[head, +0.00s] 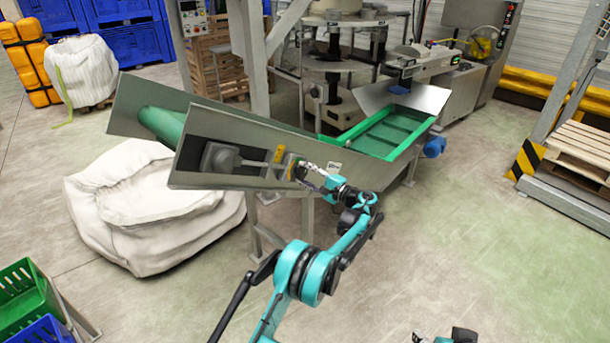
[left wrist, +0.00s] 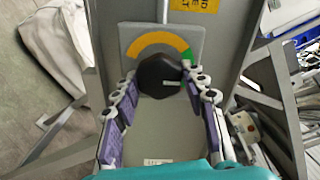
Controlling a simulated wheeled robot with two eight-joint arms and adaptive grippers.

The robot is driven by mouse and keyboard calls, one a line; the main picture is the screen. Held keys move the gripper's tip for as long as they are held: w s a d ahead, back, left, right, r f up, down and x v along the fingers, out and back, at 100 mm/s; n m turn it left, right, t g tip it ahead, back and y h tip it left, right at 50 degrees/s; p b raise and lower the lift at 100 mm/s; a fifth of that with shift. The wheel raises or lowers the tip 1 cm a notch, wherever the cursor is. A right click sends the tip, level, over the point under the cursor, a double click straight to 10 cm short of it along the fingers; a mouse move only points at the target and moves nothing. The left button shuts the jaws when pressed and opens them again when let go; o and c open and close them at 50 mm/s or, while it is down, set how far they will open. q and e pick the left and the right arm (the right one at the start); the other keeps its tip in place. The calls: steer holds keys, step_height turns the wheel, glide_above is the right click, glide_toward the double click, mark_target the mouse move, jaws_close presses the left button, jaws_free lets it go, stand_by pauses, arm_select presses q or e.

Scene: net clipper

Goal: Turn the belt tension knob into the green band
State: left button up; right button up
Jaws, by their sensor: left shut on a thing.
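The belt tension knob (left wrist: 160,75) is a black, many-sided knob on a grey plate on the side of the conveyor. An arc scale (left wrist: 158,43) shows above it, mostly yellow-orange, with a small green band (left wrist: 187,55) at its right end. My left gripper (left wrist: 161,84) has its fingers on both sides of the knob and is shut on it. In the head view my left gripper (head: 299,170) is at the conveyor's side panel (head: 235,160), and the knob is mostly hidden. A white mark on the knob's lower right face is small. My right gripper (head: 418,338) barely shows at the bottom edge.
The conveyor has a green belt (head: 392,136) and metal legs below the panel. A white bulk bag (head: 140,205) stands to the left under it. Green and blue crates (head: 25,295) are at lower left.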

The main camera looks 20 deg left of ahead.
stand_by(0.4)
arm_select(q)
steer(key=o, duration=1.2)
steer(key=shift+c, duration=0.2)
steer(key=shift+d, duration=0.1)
steer(key=v, duration=1.1)
steer(key=shift+s+d, duration=0.2)
steer(key=shift+d, duration=0.15)
steer(key=shift+r, duration=0.1)
